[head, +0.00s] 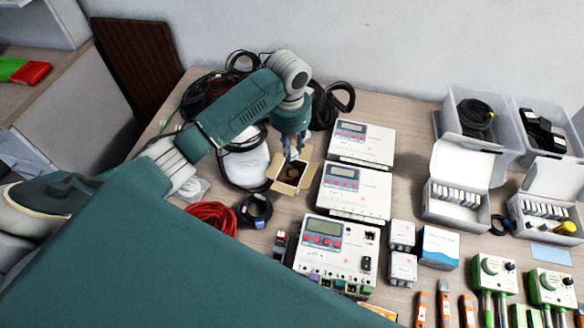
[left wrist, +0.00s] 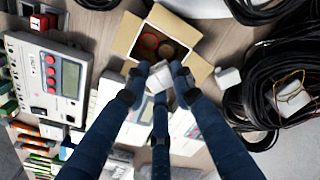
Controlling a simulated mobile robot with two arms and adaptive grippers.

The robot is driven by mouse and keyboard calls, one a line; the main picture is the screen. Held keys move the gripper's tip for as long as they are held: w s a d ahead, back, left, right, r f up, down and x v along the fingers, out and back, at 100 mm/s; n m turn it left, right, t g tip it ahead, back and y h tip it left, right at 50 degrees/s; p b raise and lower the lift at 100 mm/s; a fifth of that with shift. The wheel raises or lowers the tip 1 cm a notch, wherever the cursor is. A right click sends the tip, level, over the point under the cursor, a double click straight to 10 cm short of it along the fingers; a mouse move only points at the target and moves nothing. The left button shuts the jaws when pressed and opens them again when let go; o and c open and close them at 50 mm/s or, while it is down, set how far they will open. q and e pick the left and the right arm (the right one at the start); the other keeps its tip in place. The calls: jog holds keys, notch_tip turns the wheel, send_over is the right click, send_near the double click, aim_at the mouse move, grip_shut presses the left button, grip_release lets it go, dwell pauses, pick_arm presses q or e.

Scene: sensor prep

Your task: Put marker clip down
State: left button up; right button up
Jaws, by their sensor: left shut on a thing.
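My left gripper (head: 292,155) points down over a small open cardboard box (head: 279,186). In the left wrist view, its dark blue fingers (left wrist: 158,76) are closed around a small pale grey-white piece (left wrist: 157,80), which I take to be the marker clip. The piece is hard to make out, and in the head view the fingers hide it. In the left wrist view the open box (left wrist: 196,65) lies just beyond the fingertips, with round brown and reddish things inside. I cannot tell how high the piece is above the box. My right gripper is not in view.
White devices with displays (head: 323,242) stand right of the box. Black cable coils (head: 210,95) and a red cable coil (head: 211,218) lie left of it. Clear bins (head: 478,150) and white cases stand at the right. Bare tabletop (head: 410,160) shows between the devices and cases.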

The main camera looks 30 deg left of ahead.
pick_arm(q)
send_near(292, 177)
jog(key=shift+f+p, duration=0.3)
jog(key=shift+f, duration=0.7)
notch_tip(292, 177, down, 3)
jog(key=shift+f, duration=0.25)
jog(key=shift+w+f, duration=0.1)
jog(key=shift+f, duration=0.15)
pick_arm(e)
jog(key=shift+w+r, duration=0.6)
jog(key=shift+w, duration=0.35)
pick_arm(q)
jog(key=shift+f, duration=0.15)
